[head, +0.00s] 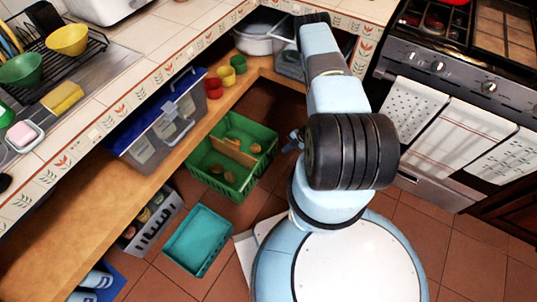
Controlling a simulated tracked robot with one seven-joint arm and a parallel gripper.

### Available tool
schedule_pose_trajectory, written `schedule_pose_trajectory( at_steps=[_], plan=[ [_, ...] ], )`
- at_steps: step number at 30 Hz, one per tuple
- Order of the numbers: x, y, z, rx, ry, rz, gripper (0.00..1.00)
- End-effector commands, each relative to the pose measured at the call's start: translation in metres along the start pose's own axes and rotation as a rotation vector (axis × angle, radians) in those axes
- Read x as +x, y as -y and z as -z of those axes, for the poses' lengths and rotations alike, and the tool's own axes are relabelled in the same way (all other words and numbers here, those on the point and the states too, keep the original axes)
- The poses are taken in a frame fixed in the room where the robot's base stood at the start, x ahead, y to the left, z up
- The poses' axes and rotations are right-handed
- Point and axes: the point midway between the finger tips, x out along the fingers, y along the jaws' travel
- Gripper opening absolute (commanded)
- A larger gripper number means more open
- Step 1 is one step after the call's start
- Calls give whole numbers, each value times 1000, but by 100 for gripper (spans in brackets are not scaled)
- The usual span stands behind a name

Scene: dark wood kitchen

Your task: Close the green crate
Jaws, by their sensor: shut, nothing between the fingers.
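The green crate (211,182) stands on the tiled floor by the edge of the low wooden shelf. Its top is open, and a wooden divider (233,152) splits it into two compartments. Several small brown round items lie in it. A teal shallow piece with a raised rim (199,241) lies on the floor in front of the crate; I cannot tell whether it is a lid or a tray. My gripper (292,142) shows only partly, just right of the crate, apart from it in the picture. It is shut and empty; my arm hides the rest.
A clear bin with a blue lid (158,128) stands on the low shelf (70,205), with red and yellow cups behind it. A grey basket (150,217) is under the shelf. The tiled counter overhangs at left; the oven (460,120) is at right.

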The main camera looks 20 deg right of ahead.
Motion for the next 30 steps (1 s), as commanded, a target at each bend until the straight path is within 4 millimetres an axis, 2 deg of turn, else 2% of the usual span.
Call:
schedule_pose_trajectory(
  at_steps=[4, 8, 23, 30],
  plan=[
    [0, 6, 0, -45, -8, 9, 0],
    [13, 6, 1, -46, -8, 9, 0],
    [99, 6, 2, -45, -8, 9, 0],
    [112, -22, 2, -45, -6, 9, 0]
  ],
)
